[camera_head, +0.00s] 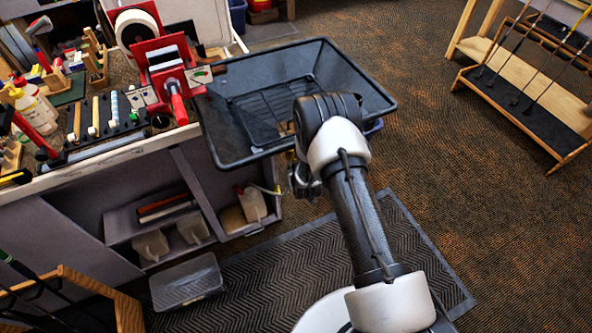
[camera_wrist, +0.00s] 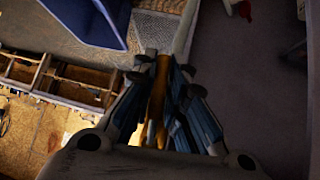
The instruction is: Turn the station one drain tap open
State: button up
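The black tray (camera_head: 350,75) of the station juts out from the bench in the head view, with a dark rack inside. My gripper (camera_head: 305,182) is below its near rim, mostly hidden by my arm. In the wrist view, my gripper (camera_wrist: 162,68) points at a narrow brass-coloured part (camera_wrist: 158,88), probably the drain tap. The fingers lie close along both sides of it. Whether they press on it is too dark to tell. The tap's handle position cannot be made out.
A bench (camera_head: 70,180) with tools, bottles and a red vise (camera_head: 165,70) stands at the left. A pale jug (camera_head: 252,203) sits on its lower shelf. The carpet at the right is clear up to a club rack (camera_head: 540,110).

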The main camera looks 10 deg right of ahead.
jog(key=o, duration=0.4)
jog(key=v, duration=1.2)
dwell(0.4)
